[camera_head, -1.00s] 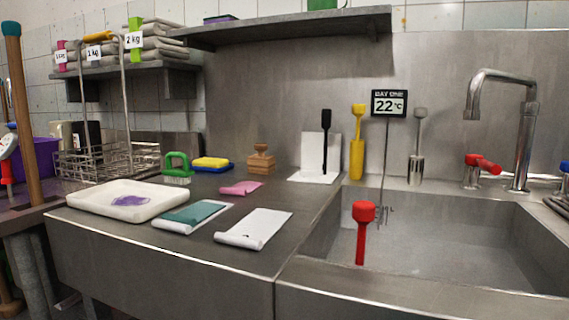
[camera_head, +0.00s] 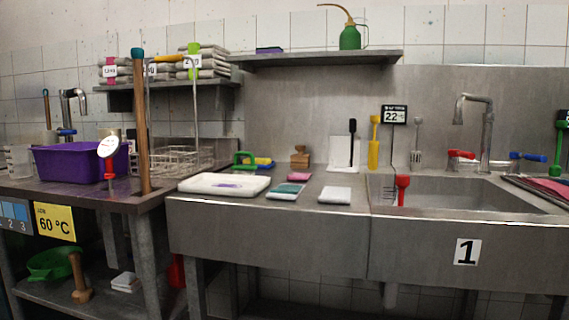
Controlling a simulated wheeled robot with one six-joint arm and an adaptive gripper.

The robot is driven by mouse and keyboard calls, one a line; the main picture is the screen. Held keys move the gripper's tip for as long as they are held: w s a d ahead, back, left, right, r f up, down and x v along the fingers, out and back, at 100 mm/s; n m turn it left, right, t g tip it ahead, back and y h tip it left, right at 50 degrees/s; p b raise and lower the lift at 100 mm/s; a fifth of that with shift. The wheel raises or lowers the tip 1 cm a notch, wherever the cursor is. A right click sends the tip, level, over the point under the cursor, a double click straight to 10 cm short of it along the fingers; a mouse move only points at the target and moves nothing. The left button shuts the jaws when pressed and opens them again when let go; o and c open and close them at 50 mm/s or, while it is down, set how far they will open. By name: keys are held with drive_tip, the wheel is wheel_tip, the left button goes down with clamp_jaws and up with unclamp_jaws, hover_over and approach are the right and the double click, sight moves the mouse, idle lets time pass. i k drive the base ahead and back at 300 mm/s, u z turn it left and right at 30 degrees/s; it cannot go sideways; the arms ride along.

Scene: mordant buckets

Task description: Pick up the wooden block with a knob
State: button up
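The wooden block with a knob (camera_head: 299,157) stands upright on the steel counter (camera_head: 240,214), near its back edge. It is light brown, with a narrower knob on top. A pink cloth (camera_head: 298,177) lies just in front of it, and a green-handled brush (camera_head: 244,159) with a yellow and blue sponge (camera_head: 264,163) sits to its left. My gripper is not in view.
A white tray (camera_head: 224,192) and folded cloths line the counter front. A sink (camera_head: 450,192) holding a red-handled tool (camera_head: 402,188) is right. A purple tub (camera_head: 80,162) and upright wooden pole (camera_head: 142,125) stand left. A shelf (camera_head: 320,60) hangs above.

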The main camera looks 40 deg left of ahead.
sight(300, 160)
drive_tip(key=u, duration=1.6)
